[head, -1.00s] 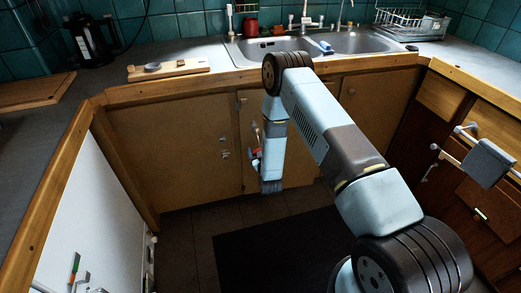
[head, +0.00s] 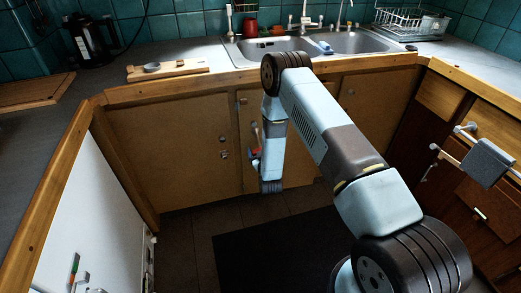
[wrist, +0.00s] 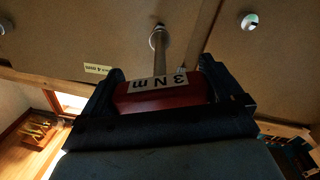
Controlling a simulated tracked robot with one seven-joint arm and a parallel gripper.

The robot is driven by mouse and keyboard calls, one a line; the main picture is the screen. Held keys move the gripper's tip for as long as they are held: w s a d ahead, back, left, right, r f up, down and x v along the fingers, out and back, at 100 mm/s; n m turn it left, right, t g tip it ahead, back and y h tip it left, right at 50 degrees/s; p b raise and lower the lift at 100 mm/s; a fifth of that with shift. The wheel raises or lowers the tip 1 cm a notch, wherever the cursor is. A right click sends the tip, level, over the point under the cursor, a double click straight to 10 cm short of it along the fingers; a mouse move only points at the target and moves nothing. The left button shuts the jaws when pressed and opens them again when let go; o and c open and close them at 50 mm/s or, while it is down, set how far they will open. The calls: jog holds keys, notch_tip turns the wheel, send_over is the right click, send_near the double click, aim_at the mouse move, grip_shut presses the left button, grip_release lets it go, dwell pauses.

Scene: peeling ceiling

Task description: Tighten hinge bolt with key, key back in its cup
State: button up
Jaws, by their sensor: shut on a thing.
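The key has a red handle (wrist: 160,95) marked "3 N m" and a thin metal shaft (wrist: 161,55). My gripper (wrist: 160,92) is shut on the handle, one dark finger on each side. The shaft points away from me to a round metal fitting (wrist: 157,38), which looks like the hinge bolt, on the brown cabinet front. The tip meets or overlaps it; I cannot tell whether it is seated. In the head view my gripper (head: 254,155) is mostly hidden behind my arm, in front of the doors under the sink.
A round metal knob (wrist: 249,20) and a small label (wrist: 98,69) are on the cabinet front. Other fittings (head: 223,140) are on the left door. A wooden board (head: 185,69) with a grey ring lies on the counter. A dark mat (head: 270,250) covers the floor.

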aim_at(258, 139)
jog(key=shift+w, duration=0.1)
jog(key=shift+w+a, duration=0.15)
jog(key=shift+w, duration=0.6)
jog(key=shift+w+a, duration=0.15)
jog(key=shift+w, duration=0.75)
jog(key=shift+w+a, duration=0.1)
jog(key=shift+w, duration=0.55)
jog(key=shift+w+a, duration=0.1)
jog(key=shift+w, duration=0.35)
dwell(0.5)
